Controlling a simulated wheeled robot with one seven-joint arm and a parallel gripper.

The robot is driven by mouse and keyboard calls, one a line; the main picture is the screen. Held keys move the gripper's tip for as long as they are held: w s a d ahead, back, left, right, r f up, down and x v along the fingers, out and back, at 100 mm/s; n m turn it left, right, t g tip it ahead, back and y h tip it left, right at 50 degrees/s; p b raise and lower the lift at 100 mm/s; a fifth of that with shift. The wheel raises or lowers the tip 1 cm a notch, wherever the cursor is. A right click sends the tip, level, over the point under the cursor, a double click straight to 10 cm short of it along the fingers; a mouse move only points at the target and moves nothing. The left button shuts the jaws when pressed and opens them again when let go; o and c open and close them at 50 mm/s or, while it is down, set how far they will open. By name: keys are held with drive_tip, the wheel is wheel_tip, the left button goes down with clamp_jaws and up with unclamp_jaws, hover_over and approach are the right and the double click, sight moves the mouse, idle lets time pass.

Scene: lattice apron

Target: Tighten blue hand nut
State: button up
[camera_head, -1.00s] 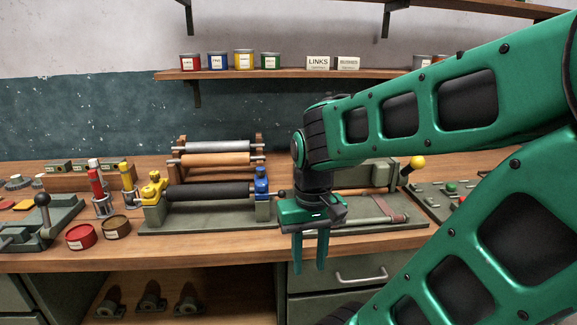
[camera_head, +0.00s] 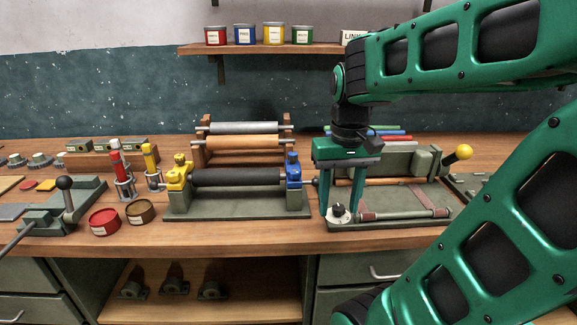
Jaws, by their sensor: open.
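The blue hand nut (camera_head: 292,158) sits on top of the blue bearing block (camera_head: 294,178) at the right end of the black roller (camera_head: 236,177). My gripper (camera_head: 340,212) points down to the right of the blue block, apart from it. Its two green fingers are open and empty. The fingertips show on either side of a pale round piece with a black knob (camera_head: 339,210) at the front of the right-hand fixture; I cannot tell whether they touch it. The yellow hand nut (camera_head: 180,158) tops the yellow block (camera_head: 178,178) at the roller's left end.
A rack with a grey and an orange roller (camera_head: 240,143) stands behind. The right-hand fixture (camera_head: 400,222) has a yellow-knobbed lever (camera_head: 463,152). Red (camera_head: 104,222) and brown (camera_head: 140,212) tins and a lever device (camera_head: 65,200) stand left. The bench front (camera_head: 230,237) is mostly clear.

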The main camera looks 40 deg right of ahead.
sight(294, 170)
drive_tip(key=w+r+n, duration=0.2)
drive_tip(key=w+r, duration=1.1)
drive_tip(key=w, duration=0.2)
drive_tip(key=f, duration=1)
drive_tip(key=shift+w+a+f, duration=0.15)
drive_tip(key=shift+w+f, duration=0.05)
drive_tip(key=shift+f, duration=0.1)
drive_tip(key=c, duration=0.9)
drive_tip(key=o, duration=0.9)
drive_tip(key=shift+a, duration=0.1)
drive_tip(key=shift+r, duration=0.1)
wheel_tip(294, 170, up, 11)
drive_tip(key=shift+f, duration=0.2)
